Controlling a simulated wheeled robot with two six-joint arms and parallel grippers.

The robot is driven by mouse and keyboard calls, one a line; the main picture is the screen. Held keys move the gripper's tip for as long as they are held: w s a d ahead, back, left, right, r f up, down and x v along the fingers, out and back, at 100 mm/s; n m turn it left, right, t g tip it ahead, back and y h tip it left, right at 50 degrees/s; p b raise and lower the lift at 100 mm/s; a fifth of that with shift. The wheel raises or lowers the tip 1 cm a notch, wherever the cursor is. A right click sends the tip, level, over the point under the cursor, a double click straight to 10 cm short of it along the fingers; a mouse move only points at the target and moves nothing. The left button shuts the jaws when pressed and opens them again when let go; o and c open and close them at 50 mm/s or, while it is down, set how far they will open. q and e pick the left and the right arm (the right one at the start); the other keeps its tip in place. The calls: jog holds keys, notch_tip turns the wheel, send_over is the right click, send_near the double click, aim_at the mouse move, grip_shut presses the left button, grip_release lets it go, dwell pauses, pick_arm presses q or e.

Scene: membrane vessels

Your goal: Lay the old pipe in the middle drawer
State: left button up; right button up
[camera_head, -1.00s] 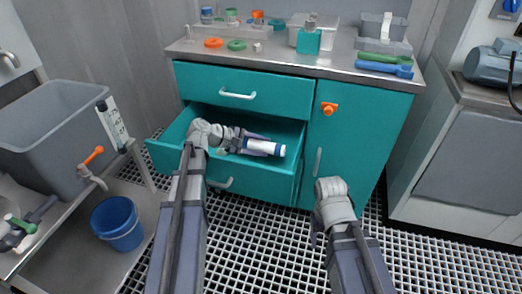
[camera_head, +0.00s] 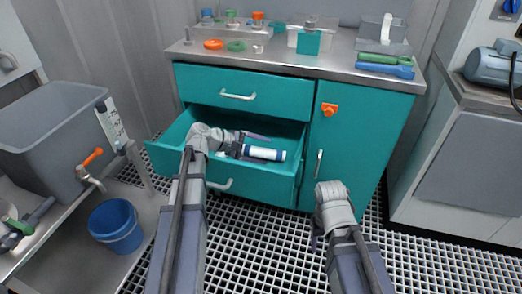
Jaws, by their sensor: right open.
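The old pipe (camera_head: 264,154), a white cylinder with blue end bands, lies in the pulled-out teal middle drawer (camera_head: 174,157). Its left end is partly hidden by my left gripper (camera_head: 250,143). That gripper reaches into the drawer at the pipe's left end. One dark finger shows above the pipe with a small gap between them, and the jaws look open; the other finger is hard to make out. My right gripper (camera_head: 316,240) is open and empty, low in front of the cabinet door, mostly hidden behind its own wrist.
The closed top drawer (camera_head: 270,94) sits above the open one. The cabinet door (camera_head: 345,140) with an orange latch (camera_head: 329,109) is at the right. A blue bucket (camera_head: 116,225) and a grey tank (camera_head: 45,125) stand left. The grated floor in front is free.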

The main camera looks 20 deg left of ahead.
pick_arm(q)
jog(key=shift+r+p, duration=0.5)
jog(key=p+v, duration=0.6)
jog(key=v, duration=0.6)
